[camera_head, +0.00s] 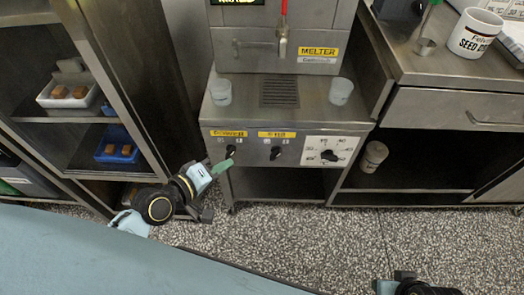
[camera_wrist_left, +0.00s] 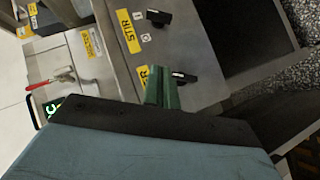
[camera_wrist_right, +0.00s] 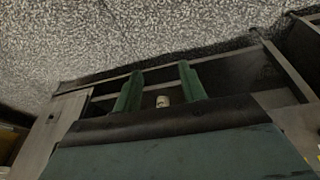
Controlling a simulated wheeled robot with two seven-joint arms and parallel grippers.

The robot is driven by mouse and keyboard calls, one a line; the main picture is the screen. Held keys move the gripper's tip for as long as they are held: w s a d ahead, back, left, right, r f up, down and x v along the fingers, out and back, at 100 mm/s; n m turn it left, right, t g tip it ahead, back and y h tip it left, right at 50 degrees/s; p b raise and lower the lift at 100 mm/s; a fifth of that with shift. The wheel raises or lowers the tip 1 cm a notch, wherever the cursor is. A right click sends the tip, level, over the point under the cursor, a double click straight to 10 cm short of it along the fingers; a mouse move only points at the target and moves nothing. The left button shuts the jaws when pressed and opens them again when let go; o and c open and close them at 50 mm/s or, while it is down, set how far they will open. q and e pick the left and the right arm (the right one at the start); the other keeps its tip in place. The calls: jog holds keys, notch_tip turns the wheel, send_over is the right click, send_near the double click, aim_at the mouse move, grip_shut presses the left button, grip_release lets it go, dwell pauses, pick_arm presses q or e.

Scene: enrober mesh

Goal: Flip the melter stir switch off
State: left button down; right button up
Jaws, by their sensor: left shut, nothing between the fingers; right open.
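The melter (camera_head: 280,38) stands on a steel cabinet. The stir switch (camera_head: 276,153) is a black knob under a yellow label on the cabinet front; it also shows in the left wrist view (camera_wrist_left: 158,18) beside the STIR label (camera_wrist_left: 128,31). Its on or off setting is too small to tell. My left gripper (camera_head: 222,166) is shut and empty, its green fingertips (camera_wrist_left: 162,88) close to the left-hand black switch (camera_wrist_left: 182,77), apart from the stir switch. Whether they touch that switch I cannot tell. My right gripper (camera_wrist_right: 160,88) is open and empty, low over the floor.
A numbered dial (camera_head: 328,156) sits right of the stir switch. Two cups (camera_head: 221,92) (camera_head: 340,91) stand on the cabinet top beside a drain grille (camera_head: 279,93). A shelf rack (camera_head: 110,55) with trays is at left, a counter (camera_head: 435,65) at right. Speckled floor (camera_head: 310,235) is open in front.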

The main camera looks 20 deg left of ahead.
pick_arm(q)
jog(key=shift+s+f, duration=0.1)
jog(key=shift+f, duration=0.05)
pick_arm(e)
jog(key=shift+s+d, duration=0.1)
jog(key=shift+s, duration=0.2)
pick_arm(q)
jog(key=b, duration=0.3)
send_near(272, 151)
jog(key=w+a, duration=0.2)
jog(key=x, duration=0.2)
jog(key=shift+w+f+b, duration=0.2)
jog(key=shift+w+b, duration=0.05)
jog(key=shift+b, duration=0.1)
jog(key=d, duration=0.1)
jog(key=d+f+b, duration=0.1)
jog(key=shift+w+d+f, duration=0.35)
jog(key=shift+d+f, duration=0.1)
jog(key=shift+d, duration=0.1)
pick_arm(e)
jog(key=w+a+r+t+y, duration=0.2)
jog(key=w+a+r+t, duration=0.4)
jog(key=r, duration=0.5)
jog(key=shift+w+r+n+t+y, duration=0.35)
jog(key=shift+w+t, duration=0.65)
jog(key=shift+w, duration=0.7)
pick_arm(q)
jog(key=shift+b, duration=0.3)
pick_arm(e)
jog(key=shift+w, duration=0.1)
